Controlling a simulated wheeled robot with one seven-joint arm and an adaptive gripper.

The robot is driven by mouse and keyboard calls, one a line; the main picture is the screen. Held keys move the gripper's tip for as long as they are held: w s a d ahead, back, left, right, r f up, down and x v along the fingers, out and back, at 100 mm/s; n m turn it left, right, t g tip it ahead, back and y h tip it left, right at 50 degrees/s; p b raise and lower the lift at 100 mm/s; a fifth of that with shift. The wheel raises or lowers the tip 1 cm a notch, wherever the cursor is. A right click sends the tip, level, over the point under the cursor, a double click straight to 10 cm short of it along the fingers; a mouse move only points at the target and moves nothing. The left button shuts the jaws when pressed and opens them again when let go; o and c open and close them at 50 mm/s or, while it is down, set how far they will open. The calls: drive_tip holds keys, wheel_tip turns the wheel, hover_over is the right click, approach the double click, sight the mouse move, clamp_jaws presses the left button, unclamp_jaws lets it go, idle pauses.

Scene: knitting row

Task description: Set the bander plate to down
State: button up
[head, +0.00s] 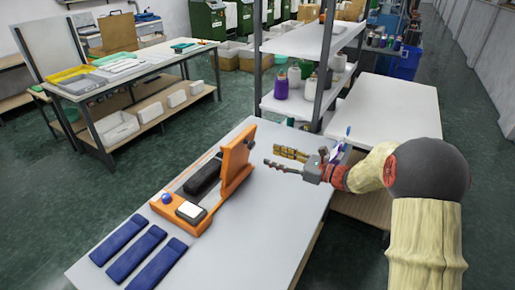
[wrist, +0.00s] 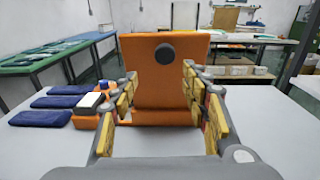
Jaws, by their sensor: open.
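The orange bander plate (head: 238,163) stands raised, close to upright, on its orange base (head: 178,215) on the white table. In the wrist view the plate (wrist: 163,85) faces me, with a round dark knob (wrist: 165,53) near its top edge. A long black block (head: 203,177) lies on the base behind the plate. My gripper (head: 273,158) is to the right of the plate in the head view, with its fingers pointing at it. The fingers (wrist: 160,92) are apart, with nothing held between them. Whether the fingertips touch the plate is not clear; they look apart from it.
The base carries a white block (head: 190,211) and a blue ball (head: 167,198). Several blue folded pieces (head: 143,245) lie at the table's front left. A shelf rack (head: 318,100) with yarn cones stands behind the table. The white table (head: 282,225) is clear right of the device.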

drive_tip(key=b+x, duration=0.2)
drive_tip(key=x, duration=0.6)
drive_tip(key=shift+w+d+r+m+t, duration=0.3)
drive_tip(key=shift+w+r, duration=0.1)
drive_tip(key=shift+c, duration=1.1)
clamp_jaws()
